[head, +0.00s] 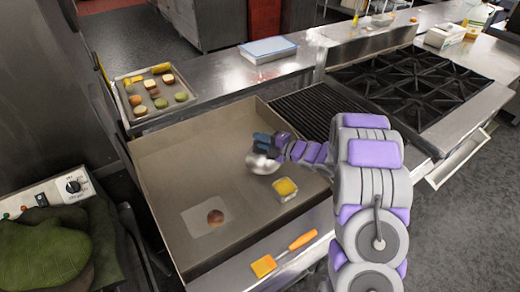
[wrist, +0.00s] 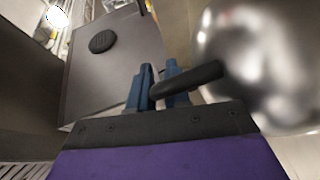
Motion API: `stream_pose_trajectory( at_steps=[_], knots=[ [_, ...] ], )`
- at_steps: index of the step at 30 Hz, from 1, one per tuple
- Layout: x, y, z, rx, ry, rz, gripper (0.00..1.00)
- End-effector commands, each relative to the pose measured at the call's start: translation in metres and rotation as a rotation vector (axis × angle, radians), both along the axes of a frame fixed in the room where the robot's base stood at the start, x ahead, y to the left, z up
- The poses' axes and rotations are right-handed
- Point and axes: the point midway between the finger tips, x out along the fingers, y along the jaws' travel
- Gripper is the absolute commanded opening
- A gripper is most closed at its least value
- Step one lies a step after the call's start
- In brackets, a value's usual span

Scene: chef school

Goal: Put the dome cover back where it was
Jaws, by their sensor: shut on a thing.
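The dome cover (head: 262,163) is a shiny silver dome over the right part of the flat griddle (head: 160,160). In the wrist view, the dome (wrist: 265,60) fills the right side and its curved black handle (wrist: 195,82) lies between my blue fingers. My gripper (head: 268,143) is shut on this handle; its fingers also show in the wrist view (wrist: 160,88). The dome is just left of a small tub with yellow contents (head: 285,188). I cannot tell whether its rim touches the griddle. A brown round patty (head: 215,217) lies on a pale square sheet, lower left of the dome.
Walls surround the griddle on several sides. A tray of food pieces (head: 152,92) stands behind at left. A black grate (head: 315,108) and a stove (head: 415,85) are at right. The griddle's middle left is clear.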

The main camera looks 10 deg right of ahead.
Motion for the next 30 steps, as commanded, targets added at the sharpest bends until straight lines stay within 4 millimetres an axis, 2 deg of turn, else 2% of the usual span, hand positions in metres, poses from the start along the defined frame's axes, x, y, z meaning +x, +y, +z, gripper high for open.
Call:
stream_pose_trajectory(
  at_steps=[7, 17, 18, 26, 30],
  knots=[
    [0.000, 0.004, -0.033, -0.001, 0.002, 0.000, 0.00],
    [0.000, 0.003, -0.036, -0.003, 0.000, 0.000, 0.00],
    [0.000, 0.003, -0.036, -0.003, 0.001, 0.001, 0.18],
    [0.000, 0.003, -0.036, -0.003, 0.001, 0.000, 0.43],
    [0.000, 0.003, -0.036, -0.003, 0.001, 0.000, 0.43]
  ],
)
